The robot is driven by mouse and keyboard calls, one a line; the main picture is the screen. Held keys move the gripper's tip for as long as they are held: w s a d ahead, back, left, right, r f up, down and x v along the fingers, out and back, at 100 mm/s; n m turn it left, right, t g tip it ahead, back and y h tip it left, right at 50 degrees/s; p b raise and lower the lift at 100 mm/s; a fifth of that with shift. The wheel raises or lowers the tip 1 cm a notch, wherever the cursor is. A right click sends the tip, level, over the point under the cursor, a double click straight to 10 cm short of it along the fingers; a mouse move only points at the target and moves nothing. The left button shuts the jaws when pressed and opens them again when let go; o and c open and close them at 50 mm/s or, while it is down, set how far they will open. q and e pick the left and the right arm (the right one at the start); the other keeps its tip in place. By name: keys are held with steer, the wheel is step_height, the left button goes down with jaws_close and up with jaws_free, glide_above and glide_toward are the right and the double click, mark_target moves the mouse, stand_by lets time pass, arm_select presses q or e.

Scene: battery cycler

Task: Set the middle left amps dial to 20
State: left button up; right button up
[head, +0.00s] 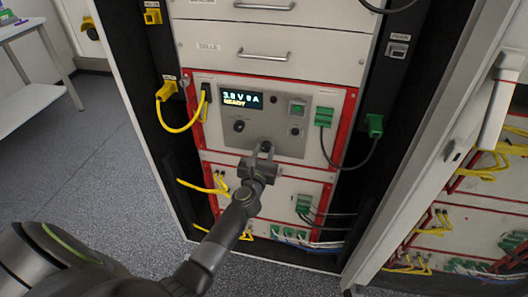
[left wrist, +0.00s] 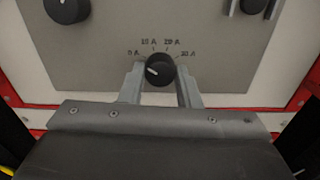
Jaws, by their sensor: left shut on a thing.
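The amps dial (left wrist: 160,69) is a round black knob on the grey panel, with the marks 0 A, 10 A, 20 A and 30 A around its top. Its white pointer line is toward the left, nearest the 0 A side. My left gripper (left wrist: 160,75) is shut on the dial, one finger on each side of it. In the head view my left gripper (head: 264,153) reaches the lower part of the panel and hides most of the dial. The display (head: 241,97) reads about 3.8 V 0 A, READY. My right gripper is not in view.
Another black knob (head: 239,126) sits up and left of the gripper; it also shows in the left wrist view (left wrist: 66,9). Yellow cables (head: 181,125) hang at left and a green-plugged cable (head: 340,160) at right. An open cabinet door (head: 440,130) stands at right.

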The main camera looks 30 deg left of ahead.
arm_select(q)
steer(key=m+p, duration=0.1)
steer(key=m, duration=0.2)
steer(key=shift+r, duration=0.1)
steer(key=m+p, duration=0.2)
steer(key=m, duration=0.2)
steer(key=shift+m, duration=0.4)
steer(key=m+p, duration=0.2)
steer(key=m, duration=0.2)
steer(key=shift+m+p, duration=0.55)
steer(key=shift+m, duration=1.05)
steer(key=o, duration=1)
steer(key=shift+c, duration=0.2)
steer(key=shift+s, duration=0.15)
